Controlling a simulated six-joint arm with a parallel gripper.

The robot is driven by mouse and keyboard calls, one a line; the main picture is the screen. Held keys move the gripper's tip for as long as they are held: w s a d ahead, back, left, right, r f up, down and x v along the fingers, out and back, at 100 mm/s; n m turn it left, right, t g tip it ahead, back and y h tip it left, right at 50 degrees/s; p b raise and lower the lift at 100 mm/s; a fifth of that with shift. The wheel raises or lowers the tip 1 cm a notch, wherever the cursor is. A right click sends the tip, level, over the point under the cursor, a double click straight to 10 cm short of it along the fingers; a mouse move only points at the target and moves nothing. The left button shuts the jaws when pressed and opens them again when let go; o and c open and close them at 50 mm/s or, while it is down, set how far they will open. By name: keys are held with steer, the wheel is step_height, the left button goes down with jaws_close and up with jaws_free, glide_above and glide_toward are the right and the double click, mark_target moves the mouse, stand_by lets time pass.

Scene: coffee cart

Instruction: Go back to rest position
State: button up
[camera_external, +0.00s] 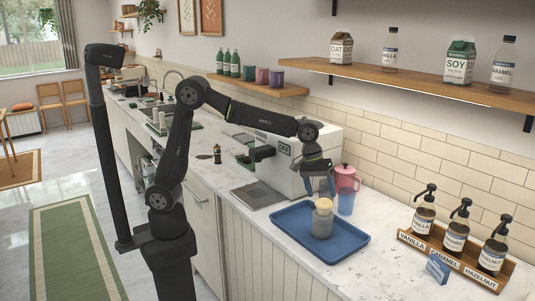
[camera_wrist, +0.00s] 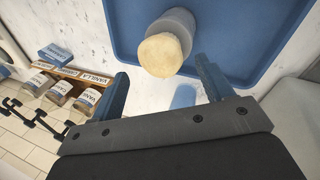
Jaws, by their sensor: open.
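My gripper (camera_external: 320,192) is open and empty, with its blue fingers apart, above the counter in front of the coffee machine (camera_external: 290,160). A grey cup (camera_external: 322,228) with a pale, creamy top stands upright on the blue tray (camera_external: 290,232), just below and in front of my fingers. In the wrist view the cup (camera_wrist: 177,22) stands on the tray (camera_wrist: 123,30), beyond the gap between my open fingers (camera_wrist: 162,68). The fingers look clear of the cup. My arm is stretched out over the counter from its base at the left.
A blue translucent cup (camera_external: 346,203) and a pink pitcher (camera_external: 347,176) stand close to the right of my gripper. A wall shelf (camera_external: 440,88) holds bottles and cartons.

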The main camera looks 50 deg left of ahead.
steer(key=w+v, duration=0.1)
steer(key=v, duration=0.6)
steer(key=x, duration=0.7)
steer(key=s+x, duration=0.1)
steer(key=x, duration=0.3)
steer(key=shift+f, duration=0.2)
step_height(320, 180, up, 4)
steer(key=shift+f, duration=0.1)
steer(key=s+d+r, duration=0.3)
steer(key=s+r, duration=0.4)
steer(key=s, duration=0.4)
step_height(320, 180, up, 11)
steer(key=n, duration=0.3)
glide_above(323, 199)
steer(key=w+a, duration=0.1)
steer(key=a, duration=0.5)
steer(key=w+a+n+t+y, duration=0.1)
steer(key=w+a+n, duration=0.2)
steer(key=w+a, duration=0.7)
steer(key=a, duration=0.2)
steer(key=shift+a+r, duration=0.3)
